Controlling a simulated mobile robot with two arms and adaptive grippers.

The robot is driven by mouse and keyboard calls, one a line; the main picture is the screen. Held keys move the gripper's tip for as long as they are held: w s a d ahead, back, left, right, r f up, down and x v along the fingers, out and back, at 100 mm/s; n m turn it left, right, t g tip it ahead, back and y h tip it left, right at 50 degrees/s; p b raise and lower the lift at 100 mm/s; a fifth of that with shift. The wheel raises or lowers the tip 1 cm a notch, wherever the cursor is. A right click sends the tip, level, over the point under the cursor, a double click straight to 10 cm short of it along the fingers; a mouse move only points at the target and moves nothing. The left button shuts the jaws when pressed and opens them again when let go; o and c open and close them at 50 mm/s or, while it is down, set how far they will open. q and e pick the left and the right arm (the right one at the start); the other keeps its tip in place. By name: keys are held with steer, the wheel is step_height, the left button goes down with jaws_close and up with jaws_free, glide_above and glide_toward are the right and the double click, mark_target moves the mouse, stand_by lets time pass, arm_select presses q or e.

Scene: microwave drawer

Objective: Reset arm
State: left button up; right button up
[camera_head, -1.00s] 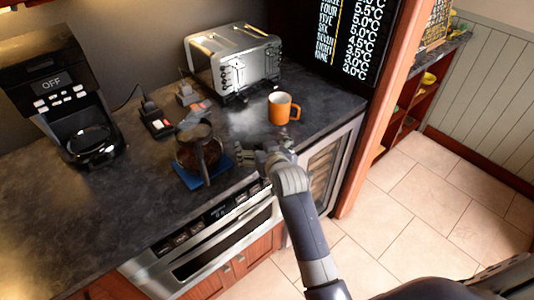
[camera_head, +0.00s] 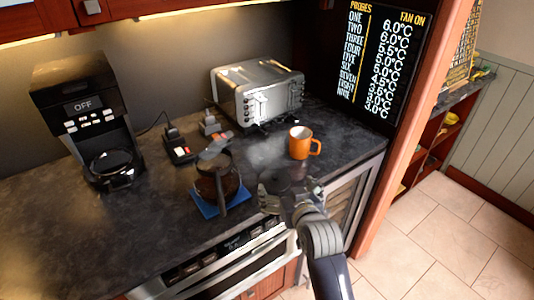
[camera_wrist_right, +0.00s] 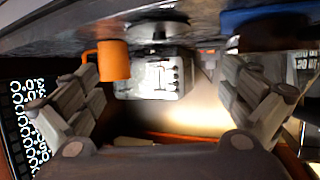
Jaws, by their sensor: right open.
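My right gripper (camera_head: 288,190) is open and empty at the front edge of the dark counter, right of the coffee pot and in front of the orange mug. In the right wrist view its two fingers (camera_wrist_right: 160,105) are spread wide with nothing between them touching. The orange mug (camera_head: 300,143) stands upright on the counter and also shows in the right wrist view (camera_wrist_right: 114,60). The glass coffee pot (camera_head: 217,182) with dark coffee stands on a blue mat (camera_head: 205,208). My left gripper is not in view.
The silver toaster (camera_head: 258,92) stands at the back of the counter. A black coffee maker (camera_head: 90,120) stands at the left. Small switch-like devices (camera_head: 178,148) lie between them. The microwave drawer (camera_head: 225,272) is below the counter edge. Floor (camera_head: 440,235) at the right is clear.

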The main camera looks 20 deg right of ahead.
steer(key=s+f+n+g, duration=0.1)
steer(key=s+f+g, duration=0.25)
steer(key=s, duration=0.65)
steer(key=s+d+f+n+g, duration=0.1)
steer(key=s+f+g, duration=0.3)
steer(key=s, duration=0.6)
steer(key=s+f+g, duration=0.3)
steer(key=s+f, duration=0.3)
steer(key=s, duration=0.5)
step_height(320, 180, down, 28)
steer(key=s, duration=0.2)
steer(key=s+d+f+g, duration=0.2)
steer(key=s+d+f, duration=0.1)
steer(key=s+f, duration=1.1)
steer(key=shift+s+f+n, duration=0.2)
steer(key=shift+s+n, duration=0.2)
steer(key=shift+s, duration=0.7)
